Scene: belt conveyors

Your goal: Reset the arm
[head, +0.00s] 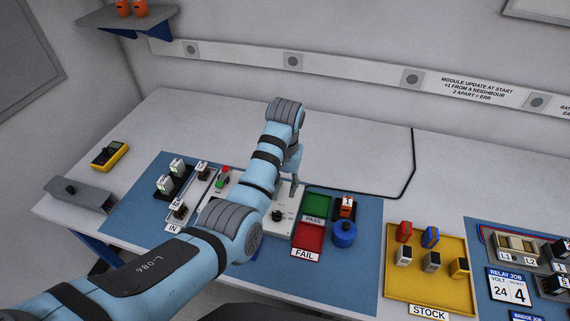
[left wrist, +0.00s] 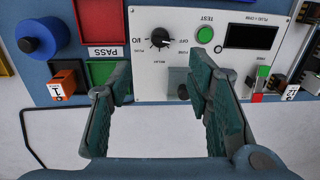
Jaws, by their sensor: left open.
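My left arm reaches in from the lower left of the head view and over the test panel. My left gripper (head: 292,180) is above the right part of the white panel. In the left wrist view the left gripper (left wrist: 163,92) has its two fingers apart with nothing between them. The white test panel (left wrist: 184,68) shows there with a black rotary knob (left wrist: 160,38), a green test button (left wrist: 205,35) and a dark display (left wrist: 251,36). In the head view the arm hides much of the panel. My right gripper is in neither view.
Beside the panel are a green PASS tray (head: 318,204), a red FAIL tray (head: 309,237), an orange module (head: 346,207) and a blue knob (head: 343,232). A yellow stock tray (head: 405,286) holds several modules. A yellow meter (head: 109,155) lies left. The table's back is mostly clear.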

